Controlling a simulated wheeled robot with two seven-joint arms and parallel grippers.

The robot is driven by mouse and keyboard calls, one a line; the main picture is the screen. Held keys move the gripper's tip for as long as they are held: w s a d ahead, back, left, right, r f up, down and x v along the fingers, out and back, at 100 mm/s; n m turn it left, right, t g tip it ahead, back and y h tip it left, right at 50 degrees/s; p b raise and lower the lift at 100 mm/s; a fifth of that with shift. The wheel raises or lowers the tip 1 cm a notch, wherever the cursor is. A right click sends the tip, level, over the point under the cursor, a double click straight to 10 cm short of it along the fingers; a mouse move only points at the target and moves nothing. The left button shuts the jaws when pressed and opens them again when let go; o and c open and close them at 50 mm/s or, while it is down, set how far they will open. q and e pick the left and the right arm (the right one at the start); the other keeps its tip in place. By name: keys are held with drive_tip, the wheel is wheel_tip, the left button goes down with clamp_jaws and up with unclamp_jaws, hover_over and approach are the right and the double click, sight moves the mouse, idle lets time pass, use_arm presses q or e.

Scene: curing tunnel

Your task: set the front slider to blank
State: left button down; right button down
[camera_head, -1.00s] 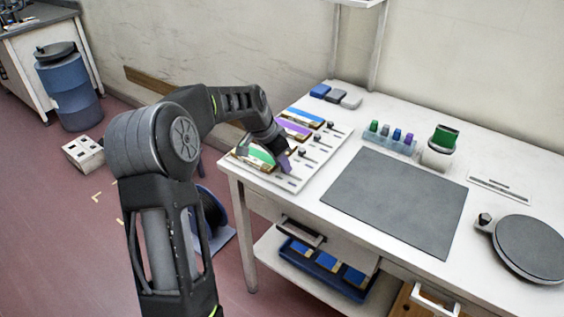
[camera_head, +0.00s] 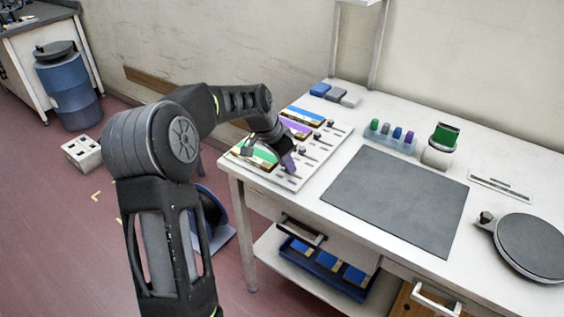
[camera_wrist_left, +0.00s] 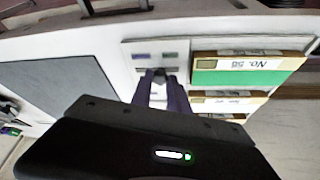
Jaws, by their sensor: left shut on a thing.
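A white slider board (camera_head: 290,185) lies at the left end of the table, with green, purple and blue cards and a row of sliders beside each. The front row has the green card (camera_head: 262,154), which also shows large in the left wrist view (camera_wrist_left: 245,78). My left gripper (camera_head: 289,167) is at the front row, just right of the green card. In the left wrist view its fingers (camera_wrist_left: 159,76) are shut on the small dark knob of the front slider (camera_wrist_left: 158,72). The fingers mostly hide the knob and its slot. My right gripper is not in view.
A grey mat (camera_head: 395,200) lies right of the board. Behind it stand a rack of small coloured pieces (camera_head: 388,143) and a green-topped container (camera_head: 437,154). Blue and grey blocks (camera_head: 335,95) sit behind the board. A round dark plate (camera_head: 535,246) is at the right.

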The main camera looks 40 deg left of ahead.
use_arm(q)
drive_tip(key=shift+d, duration=0.4)
drive_tip(key=c, duration=1.3)
unclamp_jaws()
drive_tip(key=shift+o, duration=0.2)
drive_tip(key=v, duration=0.7)
drive_tip(key=shift+r+b, duration=0.3)
drive_tip(key=shift+r, duration=0.1)
drive_tip(key=shift+s+a+f, duration=0.1)
drive_tip(key=shift+s, duration=0.15)
